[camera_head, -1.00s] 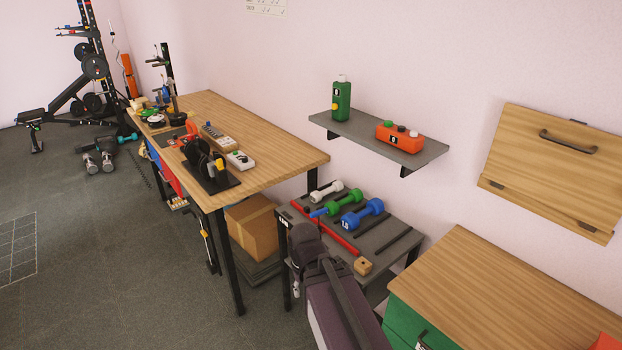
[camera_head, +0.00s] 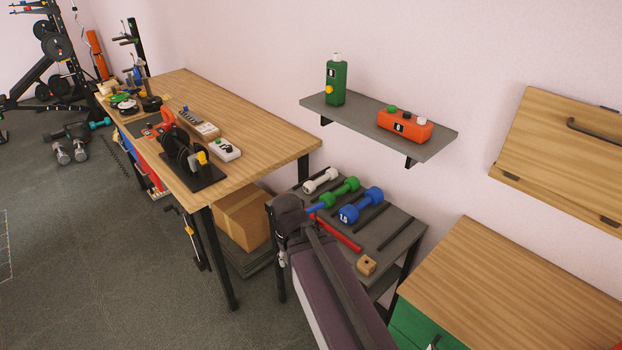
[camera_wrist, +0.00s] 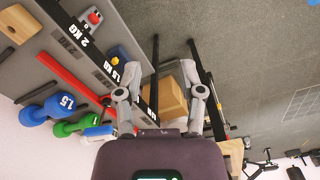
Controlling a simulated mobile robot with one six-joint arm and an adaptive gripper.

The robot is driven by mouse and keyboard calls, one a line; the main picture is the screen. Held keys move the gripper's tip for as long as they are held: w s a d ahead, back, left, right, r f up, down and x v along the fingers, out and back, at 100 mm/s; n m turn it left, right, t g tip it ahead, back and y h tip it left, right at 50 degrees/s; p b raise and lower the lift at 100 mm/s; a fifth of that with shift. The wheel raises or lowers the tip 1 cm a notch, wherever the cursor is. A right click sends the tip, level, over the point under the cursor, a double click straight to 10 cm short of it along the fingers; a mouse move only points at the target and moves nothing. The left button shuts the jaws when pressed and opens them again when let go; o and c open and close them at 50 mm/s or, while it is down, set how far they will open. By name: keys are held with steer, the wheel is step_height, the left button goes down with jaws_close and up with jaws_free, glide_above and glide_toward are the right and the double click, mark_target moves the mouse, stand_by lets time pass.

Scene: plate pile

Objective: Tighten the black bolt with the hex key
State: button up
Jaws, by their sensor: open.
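A small wooden block (camera_head: 366,265) with a dark spot on its top sits near the front right of the grey rack shelf. In the wrist view this block (camera_wrist: 20,22) is at the upper left; its dark spot may be the black bolt (camera_wrist: 10,28), but it is too small to be sure. I cannot clearly make out a hex key.
Blue (camera_head: 361,205) and green (camera_head: 341,192) dumbbells and a red bar (camera_head: 340,233) lie on the rack. A cardboard box (camera_head: 242,216) stands under the wooden table (camera_head: 260,128). A wall shelf (camera_head: 350,116) is above. Open floor is at left.

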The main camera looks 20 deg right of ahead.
steer(key=shift+d, duration=0.15)
step_height(320, 180, up, 6)
steer(key=m+p, duration=0.6)
steer(key=m, duration=0.9)
glide_above(315, 206)
steer(key=shift+r, duration=0.15)
step_height(315, 206, down, 14)
steer(key=b, duration=1.3)
steer(key=shift+r, duration=0.15)
